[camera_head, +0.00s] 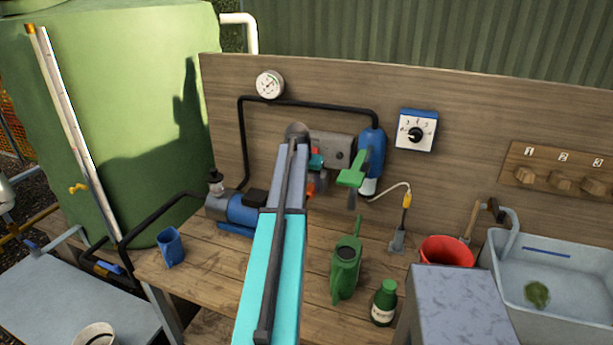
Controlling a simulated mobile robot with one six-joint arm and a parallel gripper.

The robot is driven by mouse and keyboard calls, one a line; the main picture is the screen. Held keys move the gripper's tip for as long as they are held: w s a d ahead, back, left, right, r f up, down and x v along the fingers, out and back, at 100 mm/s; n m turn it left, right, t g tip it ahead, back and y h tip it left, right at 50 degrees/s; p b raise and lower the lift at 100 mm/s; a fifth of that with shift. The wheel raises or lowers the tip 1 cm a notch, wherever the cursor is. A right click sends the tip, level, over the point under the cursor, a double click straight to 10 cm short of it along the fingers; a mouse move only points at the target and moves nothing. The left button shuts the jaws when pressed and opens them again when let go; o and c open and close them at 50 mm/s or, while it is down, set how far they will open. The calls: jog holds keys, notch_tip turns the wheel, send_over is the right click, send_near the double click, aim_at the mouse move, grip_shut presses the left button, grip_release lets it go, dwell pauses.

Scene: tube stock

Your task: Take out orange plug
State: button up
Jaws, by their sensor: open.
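My arm reaches up from the bottom centre of the head view and bends at a joint near the board. My gripper (337,192) is small in the picture, beyond that joint, in front of the wooden board. It is open, with nothing visibly held. A small orange piece (310,189), perhaps the orange plug, shows just right of my arm, left of the gripper. My arm hides part of it, so I cannot tell what it sits in or whether the gripper touches it. A yellow-orange connector (407,200) hangs on a white cable further right.
A blue pump (243,212) and a blue mug (171,247) stand left on the bench. A green watering can (345,272), green bottle (384,303), red bucket (447,252) and sink (560,270) are right. A blue cylinder (372,143) with black hose is close to the gripper.

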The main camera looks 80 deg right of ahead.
aim_at(309, 190)
jog(key=shift+p+x, duration=0.65)
jog(key=shift+x, duration=1.7)
grip_shut()
jog(key=shift+w+a, duration=0.2)
jog(key=shift+a, duration=0.8)
jog(key=shift+w+a, duration=0.2)
jog(key=shift+a, duration=0.75)
jog(key=shift+w+a, duration=0.2)
jog(key=shift+a, duration=0.8)
